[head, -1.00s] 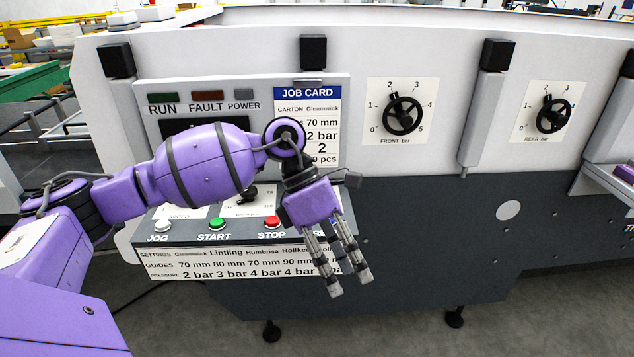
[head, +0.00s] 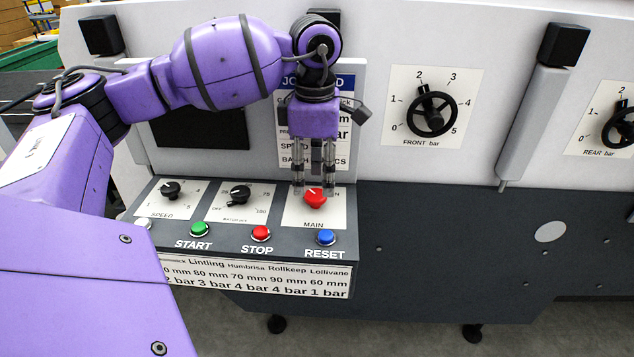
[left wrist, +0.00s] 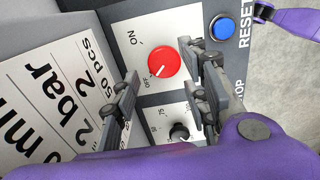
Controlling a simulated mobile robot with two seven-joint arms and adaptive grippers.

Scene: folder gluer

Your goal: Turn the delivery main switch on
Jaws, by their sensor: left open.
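The main switch is a round red knob (head: 315,198) on a white plate marked MAIN, on the sloping control panel. In the left wrist view the red knob (left wrist: 151,67) shows ON and OFF marks beside it, and its pale pointer line appears to be at OFF. My left gripper (head: 313,188) is open and points down just above and behind the knob. In the left wrist view its two fingers (left wrist: 158,78) stand apart with the knob beyond and between them. Whether the fingertips touch the knob cannot be told. My right gripper is not in view.
Black SPEED (head: 170,190) and second dials (head: 239,195) sit left of the switch. START (head: 200,229), STOP (head: 261,233) and RESET (head: 326,237) buttons lie in front. The job card (head: 345,85) stands behind. The FRONT bar handwheel (head: 434,112) is to the right.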

